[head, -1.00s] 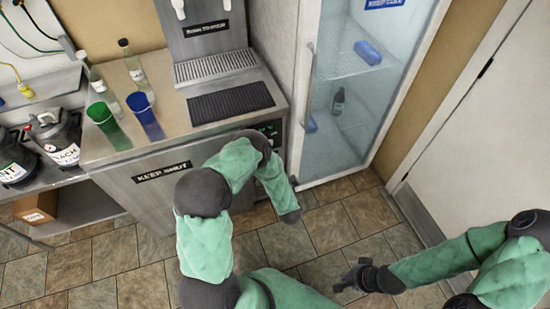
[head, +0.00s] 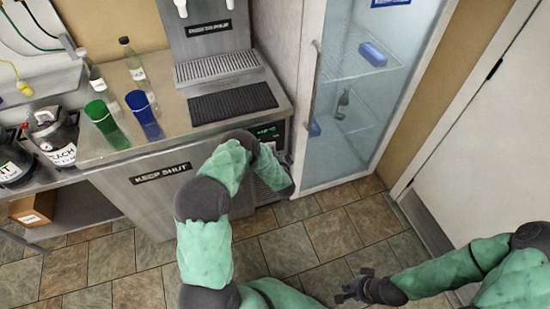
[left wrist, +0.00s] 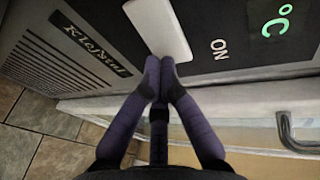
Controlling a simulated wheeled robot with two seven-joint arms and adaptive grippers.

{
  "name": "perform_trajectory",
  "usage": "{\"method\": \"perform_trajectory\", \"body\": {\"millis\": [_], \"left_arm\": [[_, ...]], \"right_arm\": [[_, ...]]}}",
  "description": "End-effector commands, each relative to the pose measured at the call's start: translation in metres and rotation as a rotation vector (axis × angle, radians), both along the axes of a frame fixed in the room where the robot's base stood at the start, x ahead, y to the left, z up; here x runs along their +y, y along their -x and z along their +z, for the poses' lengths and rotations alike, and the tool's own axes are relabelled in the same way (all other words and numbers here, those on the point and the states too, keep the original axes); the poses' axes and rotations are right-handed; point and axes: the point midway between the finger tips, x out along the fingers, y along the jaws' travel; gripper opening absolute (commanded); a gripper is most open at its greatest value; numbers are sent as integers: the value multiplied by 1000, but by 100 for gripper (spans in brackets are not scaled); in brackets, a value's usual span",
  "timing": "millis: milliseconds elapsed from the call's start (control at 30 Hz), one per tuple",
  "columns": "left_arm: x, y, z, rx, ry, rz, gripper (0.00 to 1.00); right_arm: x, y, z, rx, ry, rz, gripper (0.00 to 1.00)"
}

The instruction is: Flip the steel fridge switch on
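The steel fridge (head: 160,200) is the low steel cabinet under the counter, with a "KEEP SHUT" label on its door. Its dark control panel (head: 268,130) with a green readout is partly behind my left arm. In the left wrist view a pale switch (left wrist: 158,28) sits on this panel, beside the word "ON" and a green °C sign. My left gripper (left wrist: 160,72) is shut and empty, fingertips at the switch's near edge; contact is unclear. In the head view my left arm hides it. My right gripper (head: 354,286) is open and empty above the floor.
A glass-door fridge (head: 350,100) with a handle stands right of the steel one. A green cup (head: 102,118), a blue cup (head: 143,114) and bottles stand on the counter by a dark mat (head: 232,103). The tiled floor in front is clear.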

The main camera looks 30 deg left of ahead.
Motion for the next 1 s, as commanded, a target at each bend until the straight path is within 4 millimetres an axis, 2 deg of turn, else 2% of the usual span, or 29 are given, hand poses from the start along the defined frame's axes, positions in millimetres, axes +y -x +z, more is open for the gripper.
{"method": "perform_trajectory", "body": {"millis": [367, 633, 1000], "left_arm": [[1, -2, 0, -1, 0, 9, 0], [4, -12, -1, -2, 0, 113, 0], [6, -8, 1, 0, -1, 109, 0]], "right_arm": [[0, 0, -1, 0, 0, 0, 0], [0, 0, -7, 0, 0, 0, 0], [0, 0, -4, 0, 0, 0, 0]]}}
